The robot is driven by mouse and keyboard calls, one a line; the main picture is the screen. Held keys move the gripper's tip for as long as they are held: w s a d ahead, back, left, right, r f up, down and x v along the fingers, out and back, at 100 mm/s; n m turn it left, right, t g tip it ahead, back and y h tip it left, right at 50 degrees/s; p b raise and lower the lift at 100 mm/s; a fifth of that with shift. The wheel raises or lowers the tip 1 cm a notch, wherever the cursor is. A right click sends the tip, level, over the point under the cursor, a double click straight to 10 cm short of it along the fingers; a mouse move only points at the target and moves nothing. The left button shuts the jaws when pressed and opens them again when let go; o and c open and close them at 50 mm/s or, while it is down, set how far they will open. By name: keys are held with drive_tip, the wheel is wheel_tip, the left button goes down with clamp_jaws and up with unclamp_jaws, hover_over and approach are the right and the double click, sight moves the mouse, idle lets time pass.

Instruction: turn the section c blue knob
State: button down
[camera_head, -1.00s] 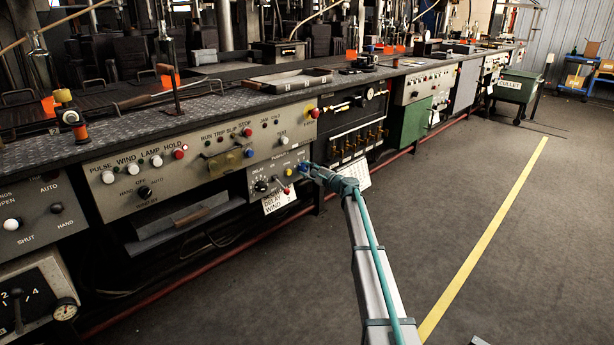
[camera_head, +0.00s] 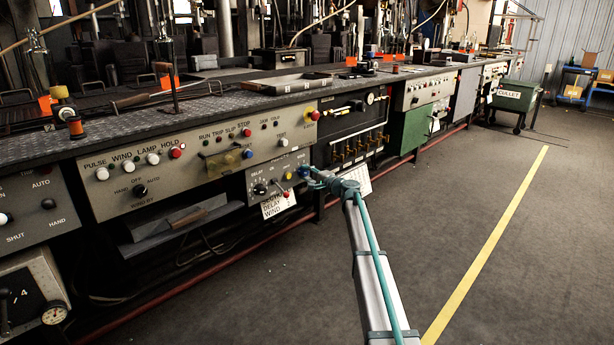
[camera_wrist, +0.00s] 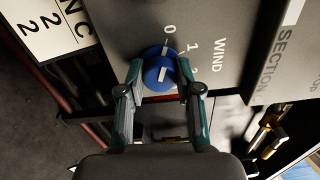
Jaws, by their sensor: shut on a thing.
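The blue knob (camera_wrist: 158,70) sits on a grey panel (camera_wrist: 200,25) marked WIND, with 0, 1 and 2 around it, in the wrist view. My gripper (camera_wrist: 158,80) has its two teal fingers on either side of the knob and is shut on it. In the head view my gripper (camera_head: 312,181) meets the right end of the small lower panel (camera_head: 262,180), and the blue knob (camera_head: 304,171) shows at its fingertips. A red-tipped lever and a black DELAY dial are on that same panel.
A white label (camera_head: 279,203) hangs below the small panel, and another white sheet (camera_head: 357,180) hangs right of my gripper. A SECTION plate (camera_wrist: 285,50) is at the right in the wrist view. The floor (camera_head: 450,200) is open in front of the bench.

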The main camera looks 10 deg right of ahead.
drive_tip(key=c, duration=0.8)
unclamp_jaws()
drive_tip(key=shift+s+d, duration=0.1)
drive_tip(key=v, duration=1.1)
drive_tip(key=shift+s+d, duration=0.25)
drive_tip(key=shift+s, duration=0.05)
